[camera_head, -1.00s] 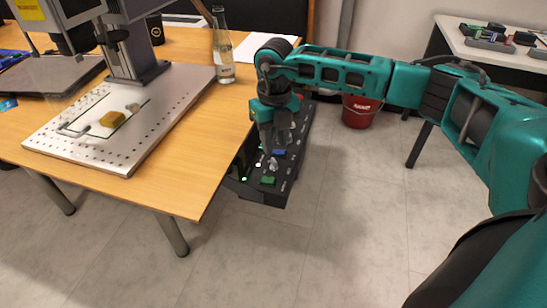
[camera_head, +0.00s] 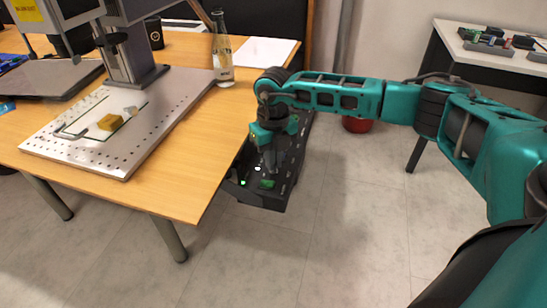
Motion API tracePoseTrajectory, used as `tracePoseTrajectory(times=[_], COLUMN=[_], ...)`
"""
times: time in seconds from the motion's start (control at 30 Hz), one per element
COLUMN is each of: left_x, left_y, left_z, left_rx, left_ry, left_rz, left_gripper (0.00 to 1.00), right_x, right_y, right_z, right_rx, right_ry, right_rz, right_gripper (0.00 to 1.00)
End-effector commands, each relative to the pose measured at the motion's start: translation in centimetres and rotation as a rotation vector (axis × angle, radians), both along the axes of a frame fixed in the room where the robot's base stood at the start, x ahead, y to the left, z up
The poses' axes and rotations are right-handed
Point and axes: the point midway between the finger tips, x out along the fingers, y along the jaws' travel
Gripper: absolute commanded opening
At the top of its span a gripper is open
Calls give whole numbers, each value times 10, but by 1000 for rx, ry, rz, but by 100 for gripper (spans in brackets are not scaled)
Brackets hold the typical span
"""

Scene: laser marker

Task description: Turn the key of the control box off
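The control box (camera_head: 262,197) is a long black box beside the right edge of the wooden table, below the tabletop. Its top carries a green button (camera_head: 267,184), a small white part (camera_head: 257,168) and a lit green spot near the table edge. My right gripper (camera_head: 271,170) points down over the front part of the box, close above its panel. The fingers look close together, but they are small and dark, so their opening is unclear. The key cannot be made out; the gripper and arm cover part of the panel. My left gripper is not in view.
The wooden table (camera_head: 190,190) holds the laser marker's metal plate (camera_head: 150,130) with a yellow block (camera_head: 110,122), and a glass bottle (camera_head: 222,60). A red bucket (camera_head: 357,125) stands on the floor behind my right arm. A white table (camera_head: 500,55) is at the back right. The floor in front is clear.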

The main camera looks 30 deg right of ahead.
Motion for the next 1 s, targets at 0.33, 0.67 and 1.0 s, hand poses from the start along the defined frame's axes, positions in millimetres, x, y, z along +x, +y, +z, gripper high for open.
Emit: tracePoseTrajectory(times=[0.33,0.67,1.0], left_x=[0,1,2], left_y=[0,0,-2], left_z=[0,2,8], left_rx=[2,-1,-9], left_ry=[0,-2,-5], left_rz=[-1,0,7], left_gripper=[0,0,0], right_x=[0,0,0], right_y=[0,0,0], right_z=[0,1,0], right_rx=[0,0,0], right_ry=[0,0,1], right_rz=[0,73,336], right_gripper=[0,0,0])
